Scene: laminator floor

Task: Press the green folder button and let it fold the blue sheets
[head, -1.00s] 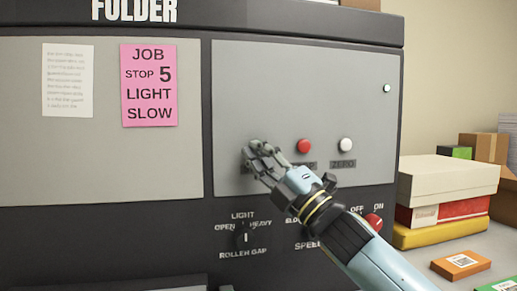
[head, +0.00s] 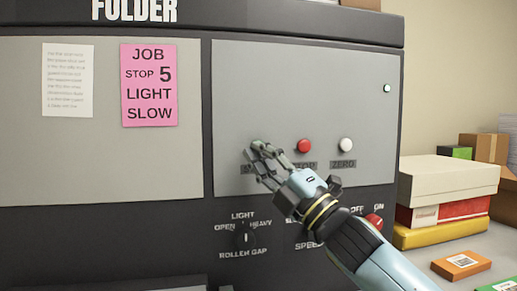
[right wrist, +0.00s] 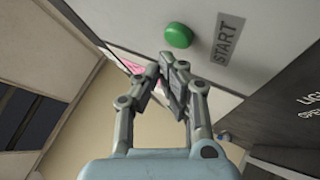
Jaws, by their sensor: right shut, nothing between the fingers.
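The green button (right wrist: 179,35) shows whole in the right wrist view, on the grey panel beside a START label (right wrist: 228,38). In the head view the fingers cover most of it. My right gripper (head: 258,150) is shut and empty, its fingertips in front of the button area. In the right wrist view the fingertips (right wrist: 166,68) appear just below the button, with a gap between them in the picture. Actual contact with the button does not show. The folder (head: 110,170) is a big dark machine with grey panels. The blue sheets and my left gripper are not in view.
A red button (head: 303,146) and a white ZERO button (head: 346,145) sit right of the gripper. Below are a roller gap knob (head: 244,238) and a red switch (head: 374,221). A pink job note (head: 149,85) hangs on the left panel. Boxes (head: 448,183) stand at right.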

